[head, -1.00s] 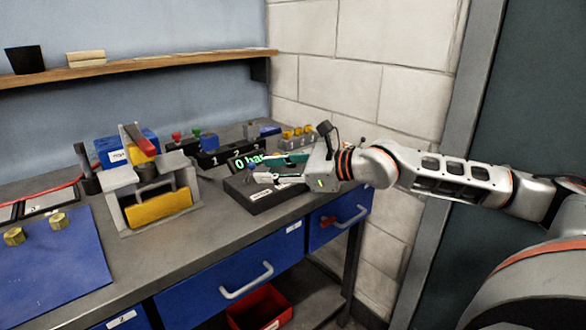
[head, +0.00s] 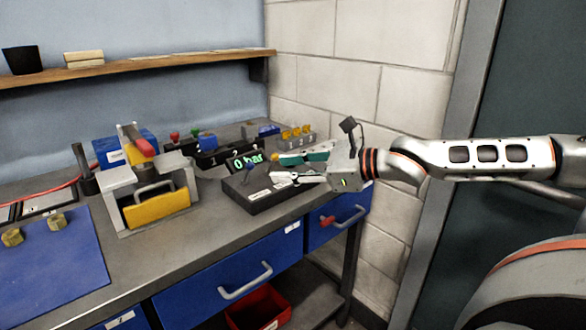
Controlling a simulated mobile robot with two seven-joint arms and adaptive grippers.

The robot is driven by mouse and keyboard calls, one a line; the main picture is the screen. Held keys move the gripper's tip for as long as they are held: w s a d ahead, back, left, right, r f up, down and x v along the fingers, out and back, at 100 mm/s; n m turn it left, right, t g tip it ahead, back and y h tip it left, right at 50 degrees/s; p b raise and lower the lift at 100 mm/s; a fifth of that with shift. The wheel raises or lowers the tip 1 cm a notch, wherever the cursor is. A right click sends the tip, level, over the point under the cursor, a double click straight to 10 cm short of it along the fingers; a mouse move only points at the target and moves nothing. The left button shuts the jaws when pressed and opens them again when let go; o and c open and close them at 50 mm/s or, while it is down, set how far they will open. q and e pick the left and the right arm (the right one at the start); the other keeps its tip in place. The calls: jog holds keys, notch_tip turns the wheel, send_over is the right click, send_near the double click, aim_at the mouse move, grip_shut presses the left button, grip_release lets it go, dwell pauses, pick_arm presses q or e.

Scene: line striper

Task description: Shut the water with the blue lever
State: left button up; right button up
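A black box (head: 262,199) with a white label stands near the bench's right end. A small dark blue lever (head: 249,167) rises from its top, in front of a display (head: 245,161) reading "0 bar". My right gripper (head: 275,167) reaches in from the right. Its fingers point left and are apart, with a gap between them, just right of the lever. I see nothing held, and contact with the lever cannot be made out. My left gripper is not in view.
A grey fixture (head: 178,165) with yellow parts and a red handle stands to the left. Behind are a knob block (head: 215,157) and yellow-topped parts (head: 297,137). A blue mat (head: 55,265) lies front left. The wall (head: 335,95) is close behind my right gripper.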

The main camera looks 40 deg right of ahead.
jog(key=shift+s+d+r, duration=0.1)
jog(key=shift+s+d, duration=0.2)
jog(key=shift+s, duration=0.2)
dwell(0.3)
